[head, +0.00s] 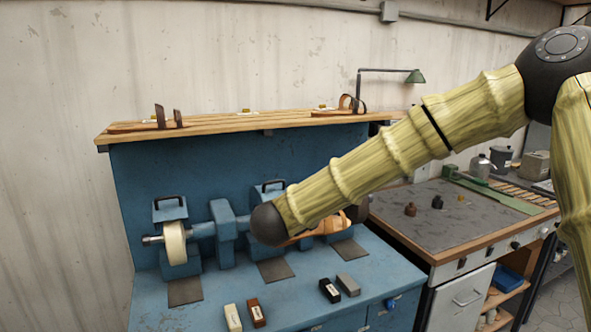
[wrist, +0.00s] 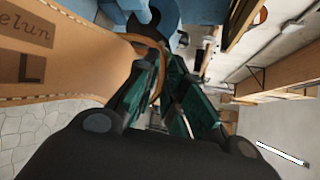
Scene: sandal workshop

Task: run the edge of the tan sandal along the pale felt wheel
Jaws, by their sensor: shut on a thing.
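The pale felt wheel (head: 175,243) is at the left end of the blue grinding bench's shaft, its face clear. The tan sandal (head: 325,228) is right of it, partly hidden behind my arm and apart from the wheel. In the wrist view the sandal's broad tan sole (wrist: 60,62), with dark lettering and an "L", fills the left side. My gripper (wrist: 160,75) has its teal fingers closed at the sandal's brown strap; the exact contact is hard to see. In the head view my arm hides the fingers.
Several small blocks, including a white one (head: 233,317) and a grey one (head: 348,285), lie along the bench front. A wooden shelf (head: 240,123) with other sandals runs above. A grey-topped workbench (head: 455,215) stands right. The bench before the felt wheel is mostly clear.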

